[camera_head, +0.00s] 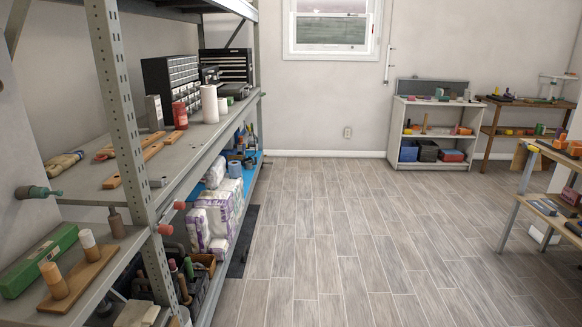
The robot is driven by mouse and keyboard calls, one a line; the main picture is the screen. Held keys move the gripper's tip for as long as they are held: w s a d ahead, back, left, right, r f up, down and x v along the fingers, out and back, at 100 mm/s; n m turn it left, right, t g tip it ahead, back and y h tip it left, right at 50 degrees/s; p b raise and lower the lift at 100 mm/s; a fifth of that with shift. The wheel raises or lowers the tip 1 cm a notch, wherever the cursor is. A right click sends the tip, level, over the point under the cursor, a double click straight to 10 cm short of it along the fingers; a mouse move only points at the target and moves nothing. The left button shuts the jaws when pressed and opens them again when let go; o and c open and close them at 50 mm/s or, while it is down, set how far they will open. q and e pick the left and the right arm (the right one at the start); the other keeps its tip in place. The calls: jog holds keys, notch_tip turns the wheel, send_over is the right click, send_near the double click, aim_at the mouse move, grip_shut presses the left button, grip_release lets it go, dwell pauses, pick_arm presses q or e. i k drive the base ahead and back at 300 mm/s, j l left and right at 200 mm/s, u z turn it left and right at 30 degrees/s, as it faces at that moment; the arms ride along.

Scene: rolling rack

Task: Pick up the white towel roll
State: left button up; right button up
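The white towel roll (209,104) stands upright on the upper metal shelf of the rack at the left. It is near the shelf's front edge, just right of a red can (180,115). A smaller white object lies close to its right side. Neither of my grippers shows in the head view.
The metal rack (125,120) fills the left side; its perforated front post stands nearer than the roll. Drawer cabinets (172,82) stand behind the roll. The wood floor (330,235) is clear. Other shelves (430,117) stand right.

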aim_at(209, 97)
jog(key=i+j+z, duration=0.1)
jog(key=i+z, duration=0.25)
jog(key=i, duration=1.5)
